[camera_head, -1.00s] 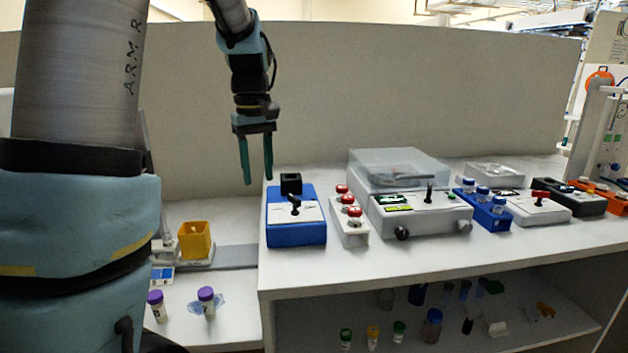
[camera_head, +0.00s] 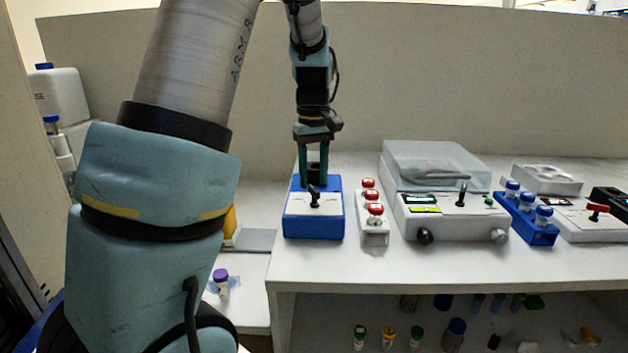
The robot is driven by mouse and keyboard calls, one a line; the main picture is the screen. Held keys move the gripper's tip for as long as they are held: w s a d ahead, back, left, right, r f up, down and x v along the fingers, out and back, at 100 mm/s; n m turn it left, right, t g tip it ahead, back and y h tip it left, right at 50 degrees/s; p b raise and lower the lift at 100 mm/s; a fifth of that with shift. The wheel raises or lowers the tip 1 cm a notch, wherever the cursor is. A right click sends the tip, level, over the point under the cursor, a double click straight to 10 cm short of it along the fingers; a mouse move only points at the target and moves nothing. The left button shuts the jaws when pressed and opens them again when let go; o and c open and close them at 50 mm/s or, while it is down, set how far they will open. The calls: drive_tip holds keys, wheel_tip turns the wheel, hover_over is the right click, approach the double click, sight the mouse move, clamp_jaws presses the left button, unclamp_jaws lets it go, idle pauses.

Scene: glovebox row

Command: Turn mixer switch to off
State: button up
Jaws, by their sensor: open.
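A blue box with a white top panel (camera_head: 295,218), which looks like the mixer, stands at the left end of the bench. Its black switch lever (camera_head: 314,199) stands up from the panel; I cannot tell which setting it is on. A black cup-like block at its back is mostly hidden by my fingers. My gripper (camera_head: 314,180) points down with green fingers open, at the back of the box, just behind the lever in the picture. I cannot tell whether the fingers touch anything.
A lower shelf holds several small bottles. A grey partition (camera_head: 430,80) stands behind.

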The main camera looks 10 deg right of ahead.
drive_tip(key=shift+f, duration=1)
clamp_jaws()
